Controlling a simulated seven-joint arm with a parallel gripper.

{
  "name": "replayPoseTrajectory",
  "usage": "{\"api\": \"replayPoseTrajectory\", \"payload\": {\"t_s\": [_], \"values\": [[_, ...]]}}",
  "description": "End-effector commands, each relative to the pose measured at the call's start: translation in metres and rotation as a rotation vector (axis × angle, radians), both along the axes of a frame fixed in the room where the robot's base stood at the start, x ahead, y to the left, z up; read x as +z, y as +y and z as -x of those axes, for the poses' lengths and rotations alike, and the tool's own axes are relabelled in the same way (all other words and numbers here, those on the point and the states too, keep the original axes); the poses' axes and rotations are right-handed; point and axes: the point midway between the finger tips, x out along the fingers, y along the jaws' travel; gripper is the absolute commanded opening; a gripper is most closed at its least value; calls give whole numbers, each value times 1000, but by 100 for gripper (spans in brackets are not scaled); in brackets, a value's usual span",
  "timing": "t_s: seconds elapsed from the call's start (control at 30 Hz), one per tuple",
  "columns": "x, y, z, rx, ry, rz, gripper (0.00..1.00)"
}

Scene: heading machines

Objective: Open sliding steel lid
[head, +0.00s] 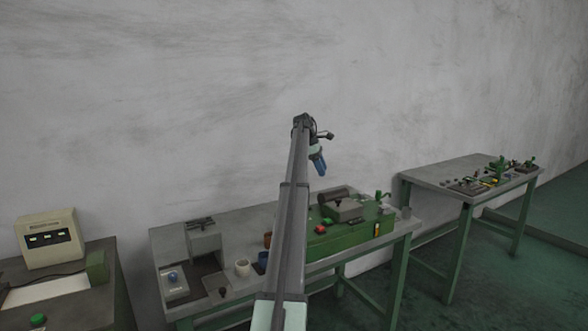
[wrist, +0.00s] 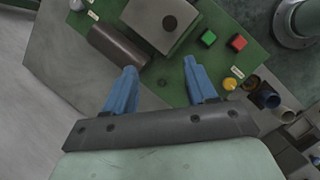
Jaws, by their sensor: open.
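A green machine (head: 345,235) stands on the middle bench. On its top is a grey steel cover (head: 343,210), which seems to be the lid; I cannot tell how far it is open. My arm hides part of the bench in the head view.
Green (wrist: 208,37) and red (wrist: 238,42) buttons sit beside the cover. Small cups (head: 242,267) and a grey fixture (head: 203,240) stand on the bench's left part. Another bench (head: 450,172) with small machines stands right. The air around my gripper is clear.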

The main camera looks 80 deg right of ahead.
Motion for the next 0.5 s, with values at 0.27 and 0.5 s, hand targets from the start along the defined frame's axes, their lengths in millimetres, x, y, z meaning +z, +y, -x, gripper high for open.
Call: {"api": "replayPoseTrajectory", "payload": {"t_s": [0.27,0.5], "values": [[-13,-12,-36,109,6,151,56],[-20,-23,-73,210,7,288,56]]}}
